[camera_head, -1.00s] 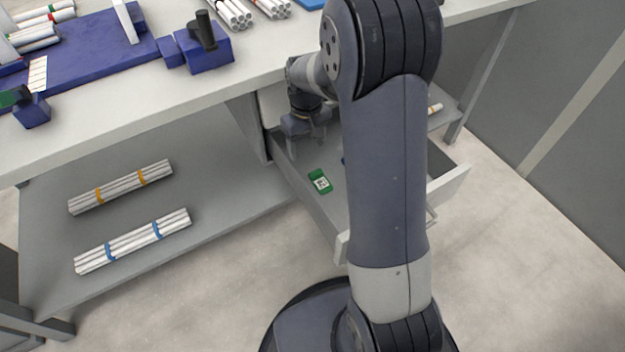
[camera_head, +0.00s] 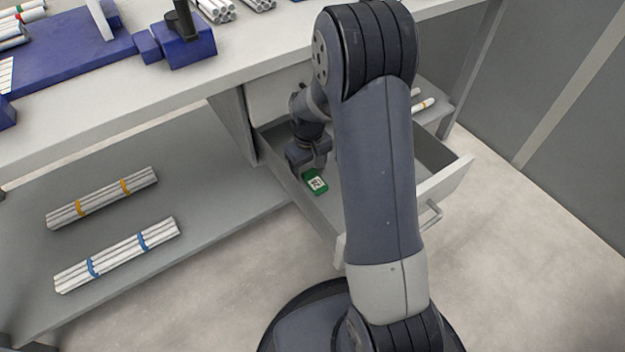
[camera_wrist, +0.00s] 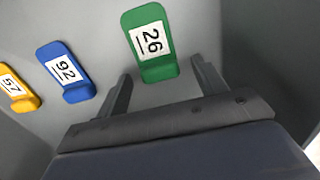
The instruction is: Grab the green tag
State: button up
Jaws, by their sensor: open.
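The green tag (camera_head: 315,182) lies in the open drawer, with a white label. In the wrist view the green tag (camera_wrist: 151,42) shows the number 26 and lies flat on the drawer floor. My gripper (camera_head: 312,170) is down inside the drawer, close to the tag. In the wrist view my gripper (camera_wrist: 163,80) is open, one finger on each side of the tag's near end. I cannot tell how high the fingertips are above the floor. Nothing is held.
A blue tag (camera_wrist: 64,72) marked 92 and a yellow tag (camera_wrist: 17,88) marked 57 lie left of the green one in the wrist view. Drawer walls (camera_head: 446,184) surround them. The workbench top (camera_head: 130,95) is above; pipe bundles (camera_head: 117,254) lie on the lower shelf.

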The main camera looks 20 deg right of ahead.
jog(key=shift+r, duration=0.1)
jog(key=c, duration=1)
jog(key=shift+c, duration=0.2)
